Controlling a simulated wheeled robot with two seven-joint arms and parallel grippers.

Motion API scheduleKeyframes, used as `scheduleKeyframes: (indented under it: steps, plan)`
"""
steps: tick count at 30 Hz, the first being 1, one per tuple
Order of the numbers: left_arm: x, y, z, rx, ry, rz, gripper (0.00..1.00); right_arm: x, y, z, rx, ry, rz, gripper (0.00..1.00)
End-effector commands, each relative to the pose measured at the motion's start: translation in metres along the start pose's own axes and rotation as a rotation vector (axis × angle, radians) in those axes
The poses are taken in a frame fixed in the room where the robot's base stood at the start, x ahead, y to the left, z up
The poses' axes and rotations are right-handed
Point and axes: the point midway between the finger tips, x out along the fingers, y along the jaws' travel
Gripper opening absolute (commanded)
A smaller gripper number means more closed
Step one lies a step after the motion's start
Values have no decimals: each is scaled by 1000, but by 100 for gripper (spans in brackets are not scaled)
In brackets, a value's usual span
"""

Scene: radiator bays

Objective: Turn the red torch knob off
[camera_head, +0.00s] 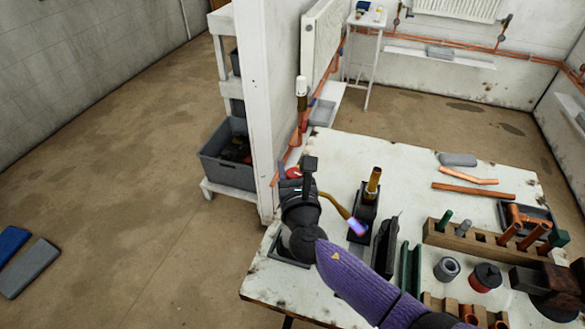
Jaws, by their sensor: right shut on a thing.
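The torch's red knob (293,172) shows as a small red patch at the worktable's left edge, beside the white post. My right gripper (290,181) is at the knob and is shut on it; the dark wrist hides most of the grip and the torch body. The torch's brass tube (336,203) comes out to the right of my wrist. A blue-violet flame (357,228) glows at its tip. My left gripper is not in view.
The white worktable (370,150) holds a black stand with a brass piece (372,185), a wooden rack (470,245), copper pipes (473,191) and small tins (485,277). A white post (258,100) stands close left of my gripper. Floor at left is mostly clear.

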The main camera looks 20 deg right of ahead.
Motion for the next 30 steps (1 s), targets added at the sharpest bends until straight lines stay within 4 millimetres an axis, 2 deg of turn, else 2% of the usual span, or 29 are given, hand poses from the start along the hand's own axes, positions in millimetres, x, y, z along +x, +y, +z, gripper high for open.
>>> scheduleKeyframes:
  steps: [11,20,30]
  plan:
    - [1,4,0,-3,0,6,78,0,-1,0,3,1,-124,0]
    - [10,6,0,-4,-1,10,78,-1,-5,-2,3,1,-390,0]
    - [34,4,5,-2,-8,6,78,-4,-10,-4,2,0,-711,0]
